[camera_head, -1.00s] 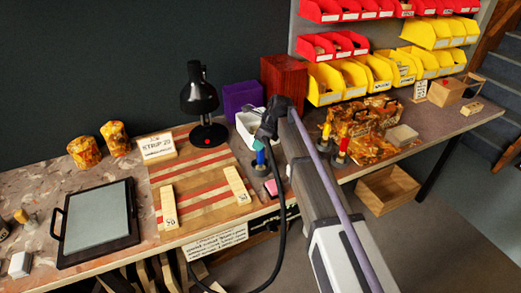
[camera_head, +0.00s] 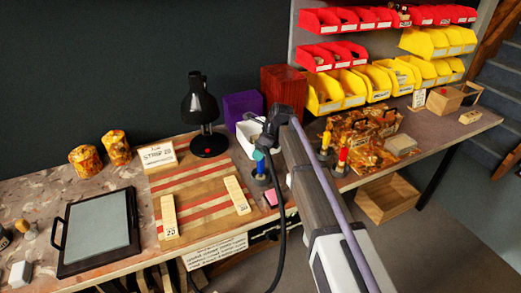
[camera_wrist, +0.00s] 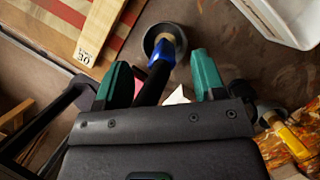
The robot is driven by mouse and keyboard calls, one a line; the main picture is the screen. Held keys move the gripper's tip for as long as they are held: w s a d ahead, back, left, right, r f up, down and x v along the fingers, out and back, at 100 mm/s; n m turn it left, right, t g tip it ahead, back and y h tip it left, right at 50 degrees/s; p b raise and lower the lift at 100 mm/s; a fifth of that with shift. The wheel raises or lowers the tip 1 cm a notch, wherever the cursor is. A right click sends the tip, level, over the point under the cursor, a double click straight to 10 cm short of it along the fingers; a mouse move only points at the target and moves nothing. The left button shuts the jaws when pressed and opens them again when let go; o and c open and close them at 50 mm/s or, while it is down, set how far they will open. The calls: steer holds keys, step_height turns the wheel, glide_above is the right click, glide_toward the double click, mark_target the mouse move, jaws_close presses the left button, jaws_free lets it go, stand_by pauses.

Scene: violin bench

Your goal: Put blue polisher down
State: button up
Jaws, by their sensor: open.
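The blue polisher (camera_head: 261,167) stands on the bench in a round grey base, just right of the striped board. In the wrist view the blue polisher (camera_wrist: 159,53) shows its blue part over the base, with a dark shaft running back toward my gripper. My gripper (camera_wrist: 163,72) is open, with one green finger on each side of the polisher and gaps visible on both sides. In the head view my gripper (camera_head: 260,153) is at the polisher's upper end, and my arm hides part of the area to its right.
A white bin (camera_head: 246,136) stands close behind. A yellow polisher (camera_head: 325,141) and a red polisher (camera_head: 342,158) stand to the right, beyond my arm. A wooden block (camera_wrist: 98,28) lies on the striped board nearby. A black lamp (camera_head: 203,105) stands at the back.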

steer(key=p+v, duration=0.9)
steer(key=v, duration=0.2)
steer(key=s+d+n+h, duration=0.1)
steer(key=s+d+n, duration=0.4)
steer(key=s+n, duration=0.2)
steer(key=s+d+n+g+h, duration=0.1)
steer(key=s+d+n, duration=0.5)
steer(key=s, duration=0.6)
steer(key=s+d+f+n+h, duration=0.1)
steer(key=s+d+n+h, duration=0.1)
steer(key=s+d+n, duration=0.4)
steer(key=s+n, duration=0.2)
steer(key=s, duration=0.1)
steer(key=shift+s+d, duration=0.2)
steer(key=shift+s, duration=0.1)
